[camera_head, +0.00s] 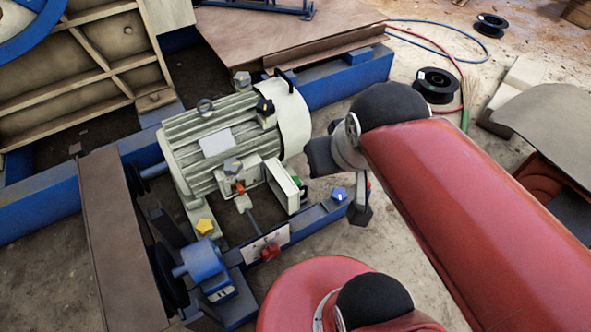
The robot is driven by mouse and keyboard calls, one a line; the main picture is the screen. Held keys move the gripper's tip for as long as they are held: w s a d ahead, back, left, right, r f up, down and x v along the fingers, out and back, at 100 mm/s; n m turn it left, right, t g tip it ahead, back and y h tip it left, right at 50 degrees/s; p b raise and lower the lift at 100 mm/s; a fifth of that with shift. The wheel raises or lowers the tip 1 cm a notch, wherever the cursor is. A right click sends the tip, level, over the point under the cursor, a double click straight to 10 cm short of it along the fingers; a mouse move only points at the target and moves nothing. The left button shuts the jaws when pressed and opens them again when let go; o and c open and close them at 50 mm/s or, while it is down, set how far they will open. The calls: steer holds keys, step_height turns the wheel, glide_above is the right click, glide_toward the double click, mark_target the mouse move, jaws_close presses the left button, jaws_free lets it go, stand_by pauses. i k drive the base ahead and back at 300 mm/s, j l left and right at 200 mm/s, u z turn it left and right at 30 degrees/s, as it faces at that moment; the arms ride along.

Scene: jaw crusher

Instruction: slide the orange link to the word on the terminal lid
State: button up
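A cream electric motor (215,140) stands on a blue frame. On its near side is an open terminal box (230,172), and a small orange-red piece (239,187), which looks like the orange link, shows inside it. A cream plate (284,187), which looks like the terminal lid, stands tilted to the right of the box. I cannot read any word on it. My gripper (361,214) hangs down right of the lid, apart from it, beside a blue knob. It is seen side-on and small, so its opening is unclear.
A blue knob (338,194), a yellow knob (205,226) and a red knob (270,252) stand around the motor base. A white label plate (264,244) is on the front rail. A black cable spool (436,86) lies on the floor behind my arm.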

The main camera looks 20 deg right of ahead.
mark_target(238, 186)
steer(key=i+l+u, duration=0.15)
steer(key=l, duration=0.45)
steer(key=i+l+u, duration=0.2)
steer(key=l, duration=0.4)
steer(key=l+u, duration=0.15)
steer(key=l, duration=0.45)
steer(key=u, duration=1.05)
steer(key=k, duration=0.4)
